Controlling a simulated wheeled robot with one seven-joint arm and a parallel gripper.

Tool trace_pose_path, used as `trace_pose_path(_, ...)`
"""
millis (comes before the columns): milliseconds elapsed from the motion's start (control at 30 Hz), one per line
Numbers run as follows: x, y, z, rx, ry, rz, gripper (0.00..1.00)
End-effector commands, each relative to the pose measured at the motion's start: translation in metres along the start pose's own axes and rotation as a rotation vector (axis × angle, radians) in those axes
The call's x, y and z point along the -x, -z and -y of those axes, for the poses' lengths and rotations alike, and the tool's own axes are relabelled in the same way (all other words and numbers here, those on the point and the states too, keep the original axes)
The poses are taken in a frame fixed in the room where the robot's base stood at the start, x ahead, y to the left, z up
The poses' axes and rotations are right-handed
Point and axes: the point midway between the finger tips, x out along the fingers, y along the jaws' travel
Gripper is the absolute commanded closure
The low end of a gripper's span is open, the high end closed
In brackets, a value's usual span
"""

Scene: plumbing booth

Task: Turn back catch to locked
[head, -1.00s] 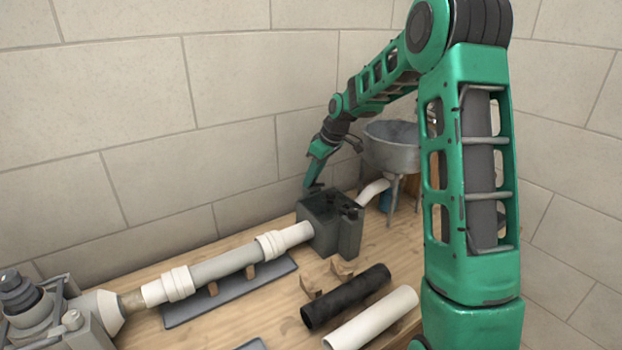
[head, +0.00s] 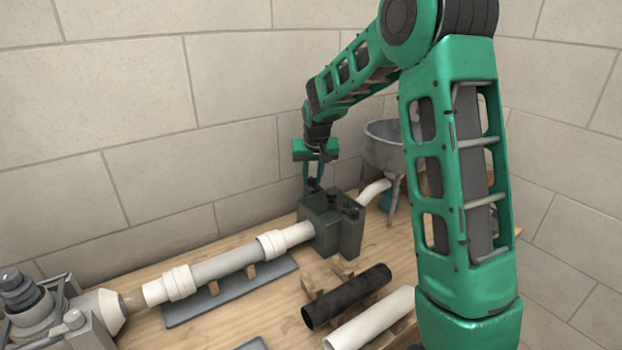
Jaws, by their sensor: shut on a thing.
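A dark grey box (head: 345,238) stands at the back of the bench, with a white pipe running into its left side. Small dark catches sit on its top; the front catch (head: 350,209) shows at the right of the top. My gripper (head: 313,181) points down at the back left of the box top. It is shut on the back catch (head: 315,186), which is small and mostly hidden by the fingers. I cannot make out the catch's angle.
A black pipe (head: 345,297) and a loose white pipe (head: 372,322) lie in front of the box. A grey basin (head: 383,150) stands behind at right. The wall is close behind.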

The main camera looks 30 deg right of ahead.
Motion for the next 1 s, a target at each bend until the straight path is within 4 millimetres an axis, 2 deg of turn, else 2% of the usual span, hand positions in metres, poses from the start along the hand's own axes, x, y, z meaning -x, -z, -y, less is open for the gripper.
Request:
trace_pose_path(200, -0.0009, -0.0025, 0.0029, -0.149, -0.064, 0.007, 0.99)
trace_pose_path(500, -0.0010, -0.0030, 0.0041, -0.279, -0.117, 0.009, 0.99)
trace_pose_path(1000, -0.0019, -0.0050, 0.0062, -0.316, -0.132, 0.014, 0.99)
